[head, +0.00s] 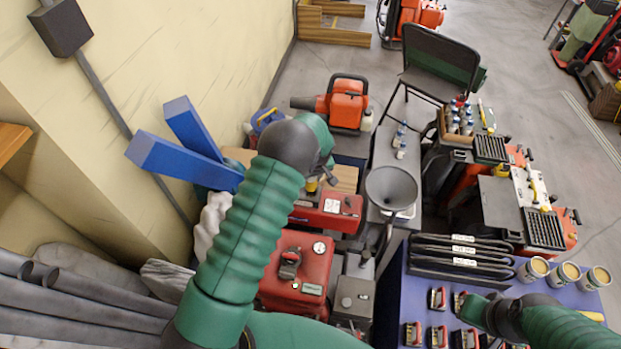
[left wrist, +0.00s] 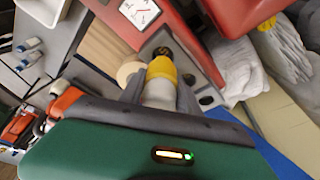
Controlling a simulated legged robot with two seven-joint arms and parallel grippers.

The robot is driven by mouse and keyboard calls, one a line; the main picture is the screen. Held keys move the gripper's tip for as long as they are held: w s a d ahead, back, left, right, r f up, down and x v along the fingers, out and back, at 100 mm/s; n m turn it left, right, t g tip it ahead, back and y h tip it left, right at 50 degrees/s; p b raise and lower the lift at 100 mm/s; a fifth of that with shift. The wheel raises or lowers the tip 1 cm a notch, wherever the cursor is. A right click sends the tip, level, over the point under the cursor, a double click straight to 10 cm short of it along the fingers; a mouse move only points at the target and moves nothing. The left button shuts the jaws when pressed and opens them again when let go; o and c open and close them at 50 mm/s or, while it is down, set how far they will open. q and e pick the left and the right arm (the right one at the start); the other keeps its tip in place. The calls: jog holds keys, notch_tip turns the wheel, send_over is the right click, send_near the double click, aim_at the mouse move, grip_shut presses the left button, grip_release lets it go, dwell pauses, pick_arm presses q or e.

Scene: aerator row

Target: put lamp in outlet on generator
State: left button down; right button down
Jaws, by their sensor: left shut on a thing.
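My left gripper (left wrist: 160,95) is shut on a lamp (left wrist: 160,76), which has a pale body and a yellow collar. In the head view, a small yellow part of the lamp (head: 311,185) shows below my left gripper (head: 325,182). The red generator (left wrist: 205,62) has a white gauge and a grey strip with round dark outlets (left wrist: 190,80). The lamp's yellow end points at this strip, close to a dark round part; I cannot tell whether they touch. The generator (head: 318,217) is partly behind my left arm. My right gripper (head: 500,318) is at the lower right, its fingers unclear.
Another red machine (head: 290,272) stands in front of the generator. A grey funnel (head: 391,188) is to the right. Blue beams (head: 175,158) lean by the wall at left. A blue table (head: 400,310) holds cans and several small red items.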

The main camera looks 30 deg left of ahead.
pick_arm(q)
jog(key=shift+f+b, duration=1.6)
jog(key=shift+f, duration=0.65)
jog(key=c, duration=0.8)
grip_release()
jog(key=p+v, duration=0.2)
jog(key=v, duration=1.5)
jog(key=s+d+r+m+p, duration=0.1)
jog(key=s+d+r+m, duration=0.1)
jog(key=s, duration=0.5)
jog(key=s+d+r+m+h+p, duration=0.1)
jog(key=s+d+r+m, duration=0.1)
jog(key=s, duration=0.5)
jog(key=s+d+r+m+h+p, duration=0.1)
jog(key=s+d+r+m+p, duration=0.1)
jog(key=s+d+m, duration=0.2)
jog(key=s+m, duration=0.2)
jog(key=s, duration=0.2)
jog(key=shift+d+r+t, duration=0.25)
jog(key=shift+r+t, duration=0.15)
